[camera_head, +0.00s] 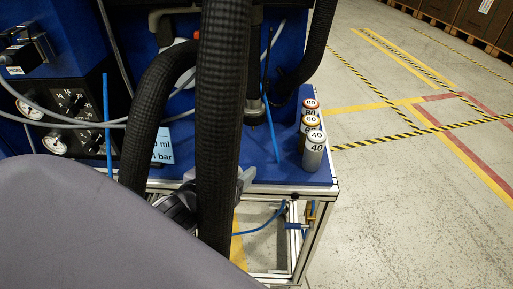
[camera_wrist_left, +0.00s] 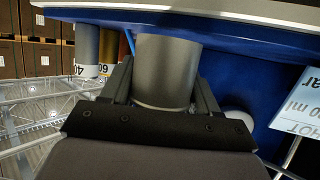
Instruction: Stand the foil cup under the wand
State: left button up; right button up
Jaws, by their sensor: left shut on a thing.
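My left gripper (camera_wrist_left: 163,92) is shut on the foil cup (camera_wrist_left: 165,68), a plain grey metallic cylinder, with a finger on each side of it. In the head view the left gripper (camera_head: 210,190) is at the front edge of the blue bench top, mostly behind a thick black corrugated hose (camera_head: 222,110). The cup is not clearly visible there. A dark upright tube, seemingly the wand (camera_head: 255,100), hangs over the bench behind and to the right of the gripper. Whether the cup touches the bench is hidden. My right gripper is not in view.
Several numbered cylinders (camera_head: 313,152) stand in a row at the bench's right end. A thin blue tube (camera_head: 272,137) stands near the wand. A printed card (camera_head: 162,145) and gauge panel (camera_head: 62,115) are on the left. Clear floor lies right of the bench.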

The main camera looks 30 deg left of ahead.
pick_arm(q)
jog(key=w, duration=0.4)
jog(key=w+a, duration=0.1)
jog(key=w, duration=0.1)
jog(key=shift+r, duration=0.15)
jog(key=shift+w+a, duration=0.1)
jog(key=shift+w, duration=0.65)
jog(key=w, duration=0.3)
jog(key=shift+w+a+p, duration=0.2)
jog(key=shift+a+p, duration=0.1)
jog(key=shift+p, duration=0.05)
jog(key=shift+f, duration=0.8)
jog(key=shift+f, duration=0.1)
jog(key=o, duration=1)
jog(key=shift+o, duration=0.2)
